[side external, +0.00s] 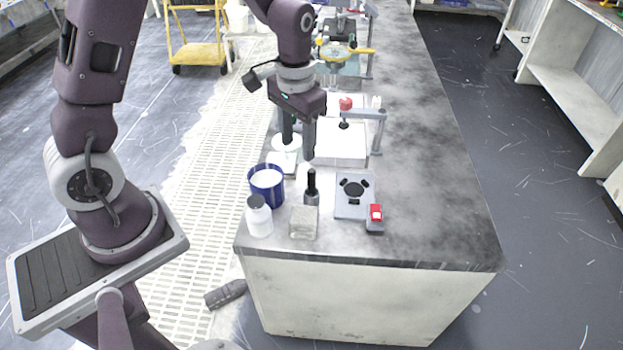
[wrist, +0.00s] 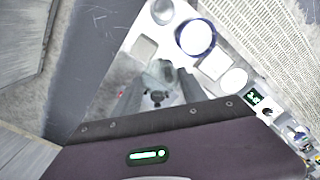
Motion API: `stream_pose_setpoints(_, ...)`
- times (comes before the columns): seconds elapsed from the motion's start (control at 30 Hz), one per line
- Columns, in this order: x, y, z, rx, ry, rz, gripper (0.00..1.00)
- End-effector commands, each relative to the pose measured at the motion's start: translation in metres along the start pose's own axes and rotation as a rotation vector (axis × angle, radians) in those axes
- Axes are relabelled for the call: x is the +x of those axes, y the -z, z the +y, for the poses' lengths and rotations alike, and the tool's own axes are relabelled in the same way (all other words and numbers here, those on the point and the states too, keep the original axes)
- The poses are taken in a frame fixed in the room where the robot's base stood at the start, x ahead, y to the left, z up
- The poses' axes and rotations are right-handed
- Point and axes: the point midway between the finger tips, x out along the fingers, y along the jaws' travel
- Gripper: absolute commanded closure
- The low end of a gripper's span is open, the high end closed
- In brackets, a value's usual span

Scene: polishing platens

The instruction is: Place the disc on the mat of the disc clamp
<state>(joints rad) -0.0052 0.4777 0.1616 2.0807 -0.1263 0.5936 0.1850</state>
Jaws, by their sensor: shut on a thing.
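My gripper (side external: 299,146) is above the bench, with its fingers pointing down. In the wrist view my gripper (wrist: 161,76) has a small grey thing (wrist: 161,70) between its fingertips; I take it for the disc, shut in the jaws, but its outline is unclear. In the side view I cannot make the disc out. The disc clamp (side external: 342,209) looks like a grey plate lying on the bench, right of my gripper and nearer the camera. Its dark round mat (side external: 353,188) is bare, and its dark middle (wrist: 157,98) shows between my fingers in the wrist view.
A dark-capped bottle (side external: 311,187) stands close below my gripper. A blue cup (side external: 267,187), a white bottle (side external: 258,217) and a clear block (side external: 303,223) stand nearby. A red-topped box (side external: 376,217) adjoins the clamp. The bench's right side (side external: 430,190) is free.

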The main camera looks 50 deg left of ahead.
Motion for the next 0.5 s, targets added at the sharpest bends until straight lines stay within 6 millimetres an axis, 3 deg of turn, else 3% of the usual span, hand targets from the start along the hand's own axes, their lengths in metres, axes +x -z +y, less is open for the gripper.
stream_pose_setpoints(0.07,0.005,-0.003,0.002,-0.13,0.006,-0.005,1.0)
stream_pose_setpoints(0.5,0.04,-0.021,0.029,-1.418,0.014,0.001,1.0)
